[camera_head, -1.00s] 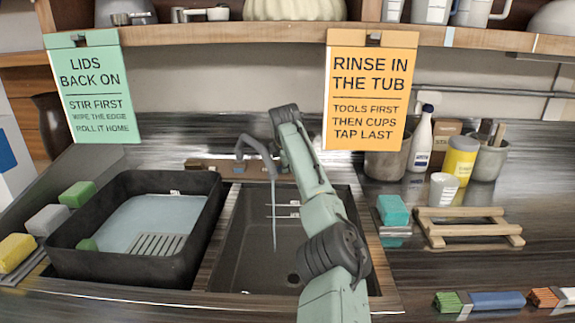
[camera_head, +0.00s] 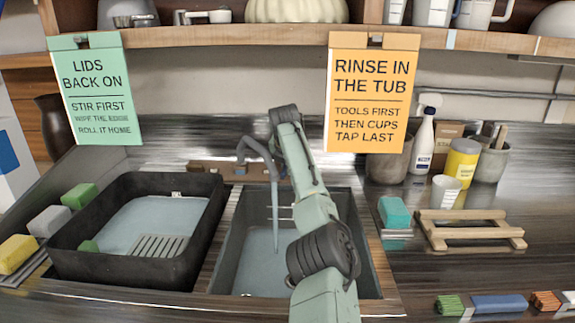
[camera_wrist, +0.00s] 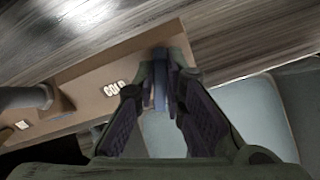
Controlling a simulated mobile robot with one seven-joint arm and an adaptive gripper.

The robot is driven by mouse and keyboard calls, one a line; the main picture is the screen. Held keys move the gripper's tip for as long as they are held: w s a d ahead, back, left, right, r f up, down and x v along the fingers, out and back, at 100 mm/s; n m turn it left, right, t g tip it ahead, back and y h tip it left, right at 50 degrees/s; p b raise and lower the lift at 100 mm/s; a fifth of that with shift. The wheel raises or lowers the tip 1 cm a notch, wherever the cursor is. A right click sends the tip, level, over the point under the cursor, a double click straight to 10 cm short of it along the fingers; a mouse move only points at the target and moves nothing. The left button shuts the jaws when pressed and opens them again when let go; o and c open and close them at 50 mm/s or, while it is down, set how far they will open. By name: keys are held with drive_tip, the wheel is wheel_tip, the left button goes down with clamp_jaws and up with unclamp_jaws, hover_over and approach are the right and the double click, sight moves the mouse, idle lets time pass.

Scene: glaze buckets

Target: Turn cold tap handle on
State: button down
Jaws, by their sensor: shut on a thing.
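The curved grey tap spout (camera_head: 262,150) stands behind the right sink basin (camera_head: 228,262), and a stream of water (camera_head: 275,215) falls from it. Pale water covers the basin floor. In the wrist view, my gripper (camera_wrist: 163,78) is at the brown tap block (camera_wrist: 95,90), its fingers closed around a narrow bluish handle (camera_wrist: 154,98). A small pale label (camera_wrist: 114,88) is on the block to the left of the fingers. In the head view my arm hides the gripper and the held handle.
A dark tub (camera_head: 75,245) with pale water stands left of the basin. A green sign (camera_head: 95,95) and an orange sign (camera_head: 370,95) hang from the shelf (camera_head: 240,37). Right of the basin are a teal sponge (camera_head: 394,211), a wooden rack (camera_head: 470,232) and a white cup (camera_head: 445,191).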

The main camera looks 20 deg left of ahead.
drive_tip(key=shift+n, duration=0.3)
drive_tip(key=c, duration=1.7)
unclamp_jaws()
drive_tip(key=shift+o, duration=0.2)
drive_tip(key=shift+r, duration=0.1)
drive_tip(key=v, duration=1.2)
